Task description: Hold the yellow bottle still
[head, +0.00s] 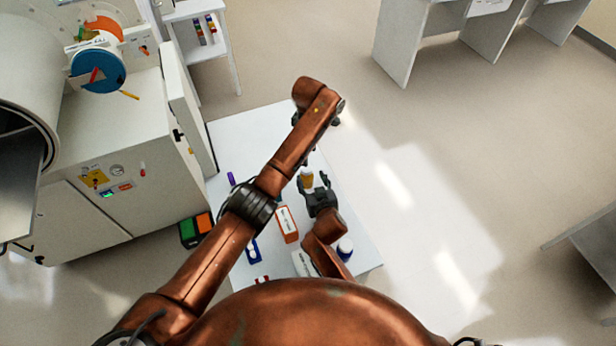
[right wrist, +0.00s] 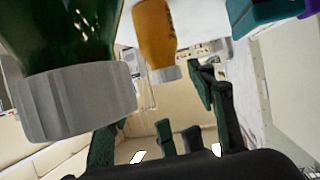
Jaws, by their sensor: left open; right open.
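The yellow bottle (head: 306,180) stands on the white table, just at the mouth of my right gripper (head: 319,193). In the right wrist view the amber-yellow bottle (right wrist: 154,35) has a grey cap and appears cap-down. It lies beyond the fingers of my right gripper (right wrist: 160,125), which are spread apart; no grip on it shows. My left arm (head: 300,140) reaches across above the table, left of and beyond the bottle.
A dark green bottle (right wrist: 75,85) with a grey cap is very close in the right wrist view. On the white table (head: 245,130) lie an orange-and-white box (head: 287,224), a purple item (head: 231,179) and a blue item (head: 253,250). A glovebox cabinet (head: 115,150) stands left.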

